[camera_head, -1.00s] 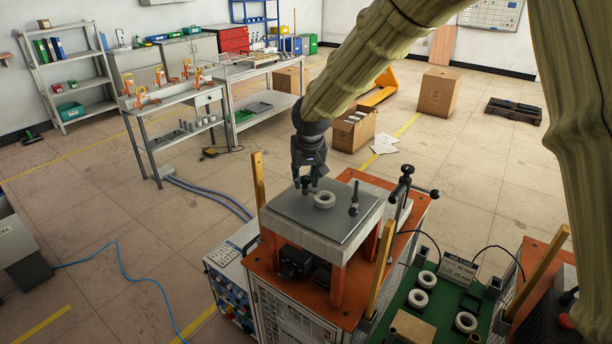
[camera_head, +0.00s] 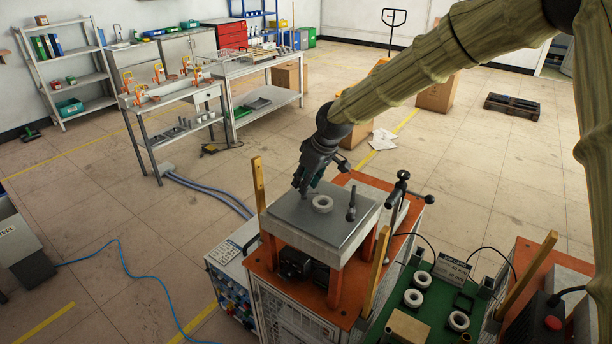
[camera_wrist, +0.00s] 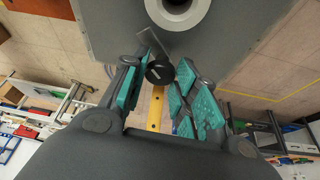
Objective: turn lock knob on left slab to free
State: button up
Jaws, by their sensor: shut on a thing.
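The grey slab (camera_head: 300,222) stands on orange legs. A white ring (camera_head: 323,209) lies on it and shows at the top of the wrist view (camera_wrist: 178,27). My gripper (camera_head: 304,188) is tilted over the slab's far left edge. In the wrist view, the round black lock knob (camera_wrist: 160,72) with a pale mark sits between the teal finger pads of my gripper (camera_wrist: 158,88), which is shut on it. A grey strip (camera_wrist: 151,42) lies beside the knob towards the slab (camera_wrist: 105,35). The knob is hidden in the head view.
A dark upright pin (camera_head: 351,205) stands on the slab's right side. A black T-handled clamp (camera_head: 400,190) is further right. Wooden posts (camera_head: 259,185) rise near the orange bench top (camera_head: 340,317). A green tray with rings (camera_head: 408,322) is at front right.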

jog(key=n, duration=0.1)
jog(key=n+g, duration=0.1)
jog(key=n, duration=0.1)
jog(key=n+y+p, duration=0.1)
jog(key=n, duration=0.1)
jog(key=shift+w+d+g, duration=0.15)
jog(key=shift+w+g, duration=0.15)
jog(key=shift+w+n+g, duration=0.1)
jog(key=shift+n+g, duration=0.8)
jog(key=shift+n, duration=1.5)
jog(key=o, duration=1)
jog(key=v, duration=1.2)
